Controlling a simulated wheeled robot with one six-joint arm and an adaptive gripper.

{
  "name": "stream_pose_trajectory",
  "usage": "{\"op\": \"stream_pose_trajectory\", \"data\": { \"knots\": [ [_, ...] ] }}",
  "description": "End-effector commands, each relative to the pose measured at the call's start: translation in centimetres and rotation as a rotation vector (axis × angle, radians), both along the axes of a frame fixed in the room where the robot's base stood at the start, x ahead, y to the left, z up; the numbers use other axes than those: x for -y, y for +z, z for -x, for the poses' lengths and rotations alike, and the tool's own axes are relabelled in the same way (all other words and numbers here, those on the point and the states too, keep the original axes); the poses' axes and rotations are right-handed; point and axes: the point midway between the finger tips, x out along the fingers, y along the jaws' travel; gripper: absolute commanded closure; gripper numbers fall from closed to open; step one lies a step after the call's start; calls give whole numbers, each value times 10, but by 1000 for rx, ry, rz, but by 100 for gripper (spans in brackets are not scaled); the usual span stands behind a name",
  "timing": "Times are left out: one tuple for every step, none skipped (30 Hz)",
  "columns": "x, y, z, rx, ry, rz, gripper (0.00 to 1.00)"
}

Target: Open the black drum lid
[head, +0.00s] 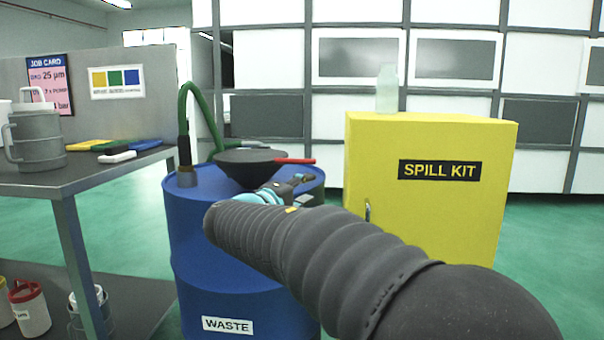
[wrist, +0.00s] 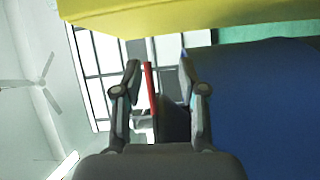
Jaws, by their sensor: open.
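The black drum lid (head: 245,156) is a flat dark disc on a dark funnel on top of the blue drum (head: 215,240), and it looks level and closed. Its red handle (head: 295,161) sticks out to the right. My gripper (head: 303,186) is beside the drum top, just below the handle in the head view. In the wrist view my gripper (wrist: 158,62) is open, with the red handle (wrist: 151,90) showing between the fingers, closer to the left one. Whether a finger touches it I cannot tell. The dark lid (wrist: 172,112) shows partly behind the right finger.
A green hose (head: 184,105) enters the drum top at the left. A yellow spill kit cabinet (head: 430,190) with a clear bottle (head: 387,90) stands right of the drum. A grey bench (head: 70,178) with jugs and coloured-handled tools stands at the left.

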Motion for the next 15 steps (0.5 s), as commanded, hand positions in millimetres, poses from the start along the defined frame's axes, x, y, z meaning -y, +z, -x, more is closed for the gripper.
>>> {"op": "stream_pose_trajectory", "data": {
  "knots": [
    [-24, -3, -6, 33, 28, 33, 59],
    [-34, -1, -8, 55, 41, 49, 59],
    [-47, 1, -10, 80, 57, 66, 59],
    [-55, 2, -11, 96, 66, 78, 59],
    [-61, 3, -12, 108, 73, 87, 59],
    [-67, 5, -13, 122, 82, 96, 59],
    [-71, 6, -13, 129, 86, 102, 59],
    [-73, 7, -14, 136, 90, 106, 59],
    [-75, 8, -16, 139, 92, 109, 59],
    [-75, 8, -18, 141, 92, 110, 59],
    [-74, 9, -20, 142, 92, 110, 59],
    [-72, 11, -24, 142, 92, 111, 59],
    [-70, 11, -27, 142, 91, 110, 59],
    [-68, 12, -31, 142, 91, 110, 59],
    [-65, 13, -36, 141, 90, 110, 59]
  ]
}}
